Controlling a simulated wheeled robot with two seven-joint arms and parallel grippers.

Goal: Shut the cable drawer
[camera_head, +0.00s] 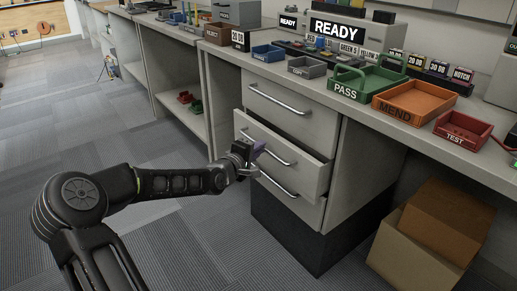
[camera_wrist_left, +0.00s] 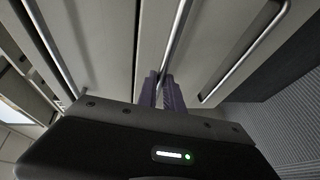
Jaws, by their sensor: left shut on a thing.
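The grey drawer cabinet under the bench has three drawers with bar handles, and its middle drawer (camera_head: 308,178) stands partly out. No label on a drawer is readable, so I take this open one as the cable drawer. My left gripper (camera_head: 259,150) is at the middle drawer's handle (camera_head: 283,159). In the left wrist view, the two purple fingers (camera_wrist_left: 164,92) are shut on the bar handle (camera_wrist_left: 177,42), which runs up between them. The drawer's inside is mostly hidden. My right gripper is not in view.
The top drawer (camera_head: 290,115) is shut, and the bottom drawer (camera_head: 290,200) sits below. Trays, including a green PASS tray (camera_head: 370,82), stand on the bench.

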